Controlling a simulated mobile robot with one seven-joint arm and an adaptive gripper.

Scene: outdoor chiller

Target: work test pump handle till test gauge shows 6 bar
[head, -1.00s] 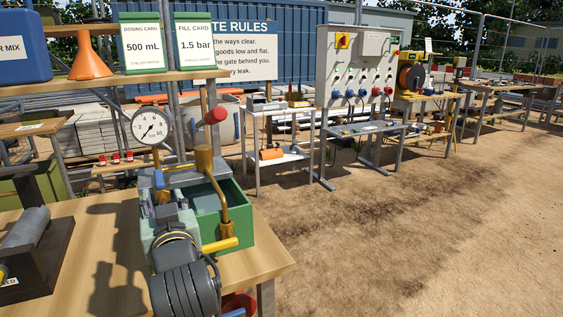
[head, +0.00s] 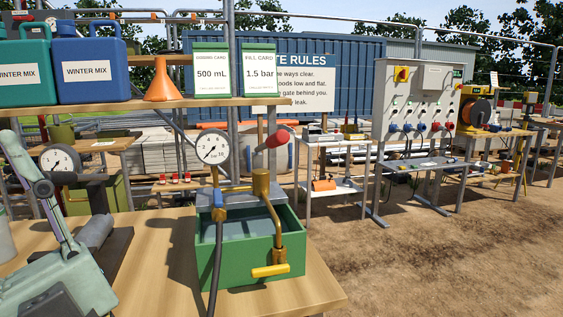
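The test pump is a green open tank (head: 290,262) at the front of the wooden bench. A round white test gauge (head: 212,147) stands above its rear left; its needle is too small to read surely. A brass column (head: 261,184) stands beside it, with a yellow lever (head: 269,270) low on the tank's front. The pump handle with a red grip (head: 278,138) sticks up behind the column, tilted to the right. A blue tap (head: 218,213) and dark hose (head: 215,265) hang at the left. My pale arm is at the far left, apart from the pump; my gripper is not visible.
A second gauge (head: 60,160) stands at the left, partly behind my arm. A shelf (head: 140,104) above the bench holds blue (head: 90,72) and teal (head: 22,72) jugs, an orange funnel (head: 162,82) and two cards (head: 211,72).

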